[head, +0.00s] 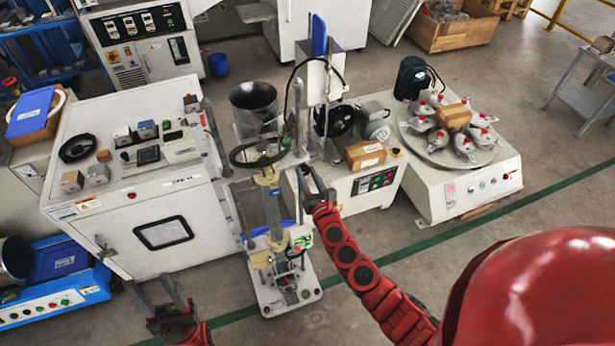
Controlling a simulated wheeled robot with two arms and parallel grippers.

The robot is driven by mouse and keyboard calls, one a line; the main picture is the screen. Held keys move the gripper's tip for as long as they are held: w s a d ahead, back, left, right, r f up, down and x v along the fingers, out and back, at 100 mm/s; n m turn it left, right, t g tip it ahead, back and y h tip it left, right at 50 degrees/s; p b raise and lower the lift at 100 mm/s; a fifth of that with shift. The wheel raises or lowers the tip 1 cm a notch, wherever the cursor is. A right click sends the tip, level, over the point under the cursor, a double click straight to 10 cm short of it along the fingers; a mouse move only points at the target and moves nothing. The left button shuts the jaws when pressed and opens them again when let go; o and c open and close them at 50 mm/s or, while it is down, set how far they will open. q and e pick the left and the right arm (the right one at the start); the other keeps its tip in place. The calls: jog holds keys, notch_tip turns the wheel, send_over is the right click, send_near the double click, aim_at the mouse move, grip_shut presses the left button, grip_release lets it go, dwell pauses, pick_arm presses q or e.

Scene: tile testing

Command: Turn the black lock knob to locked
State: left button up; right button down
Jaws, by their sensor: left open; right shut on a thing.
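My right gripper (306,174) is at the right side of the upright test stand (272,205) in the middle of the head view, with its fingers pointing up and away. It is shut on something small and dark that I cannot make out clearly. I cannot pick out the black lock knob for certain; it may be hidden between or behind these fingers. A black handwheel (260,152) sits on top of the stand. My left gripper (162,298) is open and empty, low at the left and well apart from the stand.
A white cabinet (165,225) with meters on top stands left of the stand. A white machine (372,188) with a motor and a cardboard box (365,155) stands close on the right. A round table of clamps (450,150) is further right. Grey floor is free in front.

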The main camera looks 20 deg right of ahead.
jog(key=m+b, duration=0.1)
jog(key=m, duration=0.2)
jog(key=shift+f+m, duration=0.15)
jog(key=shift+m, duration=0.25)
jog(key=m+b, duration=0.1)
jog(key=m, duration=0.2)
jog(key=shift+d+b, duration=0.1)
jog(key=shift+b, duration=0.25)
jog(key=m, duration=0.3)
jog(key=shift+b, duration=0.4)
jog(key=shift+m+y+b, duration=0.3)
jog(key=shift+m+b, duration=0.05)
jog(key=shift+m, duration=1.15)
jog(key=c, duration=0.5)
grip_release()
